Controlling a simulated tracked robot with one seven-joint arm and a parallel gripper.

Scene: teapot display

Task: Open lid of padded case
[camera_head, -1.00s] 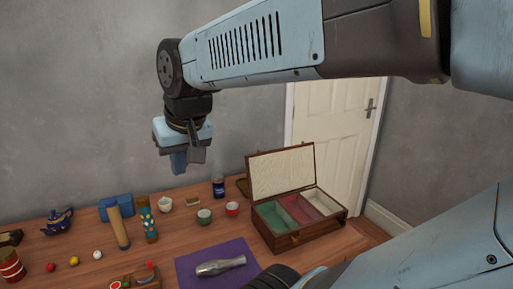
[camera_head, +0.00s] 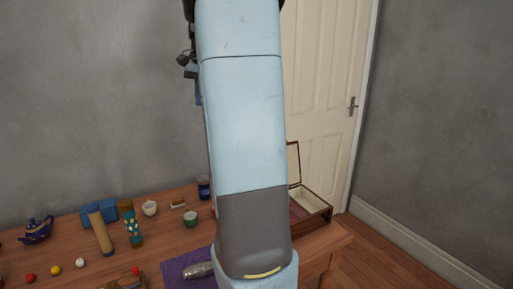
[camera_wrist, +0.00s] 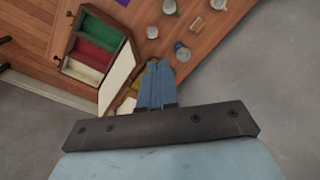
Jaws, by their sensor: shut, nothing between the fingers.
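The padded case stands open on the right of the wooden table. In the head view my arm covers most of the case (camera_head: 316,204), leaving its right side and a strip of its raised lid (camera_head: 293,165) in sight. The wrist view shows the case (camera_wrist: 97,33) with green, red and pale compartments, and the cream padded inside of its lid (camera_wrist: 117,76) standing up. My gripper (camera_wrist: 157,68) is shut and empty, with its blue fingers just right of the lid in the wrist view. I cannot tell whether they touch it. In the head view it is mostly hidden behind my arm.
On the table stand a blue teapot (camera_head: 37,230), a tan cylinder (camera_head: 101,229), a patterned cylinder (camera_head: 132,226), a blue can (camera_head: 204,188) and a green cup (camera_head: 190,219). A purple cloth (camera_head: 175,270) lies at the front. A white door (camera_head: 325,100) is behind.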

